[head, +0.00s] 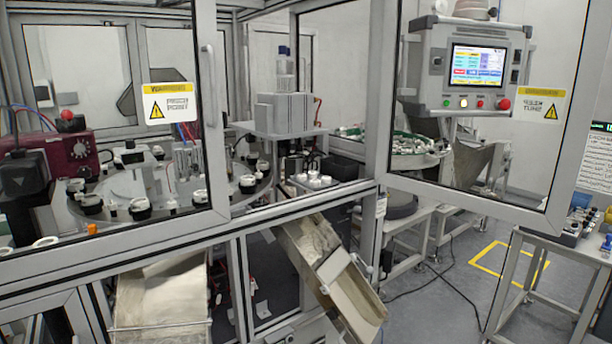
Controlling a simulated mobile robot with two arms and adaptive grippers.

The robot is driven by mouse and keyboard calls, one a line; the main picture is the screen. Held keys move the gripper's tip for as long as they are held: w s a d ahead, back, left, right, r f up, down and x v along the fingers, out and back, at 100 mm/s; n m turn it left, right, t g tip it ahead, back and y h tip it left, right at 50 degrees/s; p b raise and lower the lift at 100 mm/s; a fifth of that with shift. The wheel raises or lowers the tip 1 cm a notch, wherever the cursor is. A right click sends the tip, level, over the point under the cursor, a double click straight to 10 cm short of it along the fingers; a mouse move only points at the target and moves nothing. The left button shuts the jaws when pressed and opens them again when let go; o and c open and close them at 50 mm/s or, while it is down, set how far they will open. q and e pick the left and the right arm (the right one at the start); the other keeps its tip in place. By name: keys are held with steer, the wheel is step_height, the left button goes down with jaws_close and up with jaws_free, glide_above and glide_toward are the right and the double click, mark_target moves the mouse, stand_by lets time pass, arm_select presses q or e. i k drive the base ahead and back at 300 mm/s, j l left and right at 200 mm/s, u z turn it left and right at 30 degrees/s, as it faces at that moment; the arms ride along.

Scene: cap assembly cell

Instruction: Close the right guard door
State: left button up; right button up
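The right guard door (467,207) is a clear panel in a grey metal frame, with a yellow and white warning label (541,105) near its right edge. It appears swung open, angled out to the right from the post at its left side. The opening to its left shows the cell's inside. The left guard door (203,60) has a similar label (168,103) and a handle (208,85) at its right edge; it appears to lie along the cell front. I cannot make out a handle on the right door. Neither of my grippers is in view.
An operator panel with a lit screen (478,62) shows through the right door. A round table with caps (245,188) is inside the cell. Chutes (335,270) stick out below the front beam. A bench (560,240) stands at the right; floor between is mostly clear.

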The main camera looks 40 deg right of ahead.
mark_target(538, 105)
steer(key=z, duration=1.1)
steer(key=i+l+u, duration=0.1)
steer(key=l+u, duration=1)
steer(key=l, duration=0.55)
steer(key=k+l+u, duration=0.1)
steer(key=l, duration=0.5)
steer(key=l+u, duration=0.1)
steer(key=l, duration=0.55)
steer(key=k+l, duration=0.15)
steer(key=l, duration=0.45)
steer(key=k+l, duration=0.1)
steer(key=l, duration=0.5)
steer(key=k+l, duration=0.1)
steer(key=l, duration=0.45)
steer(key=i+u, duration=0.05)
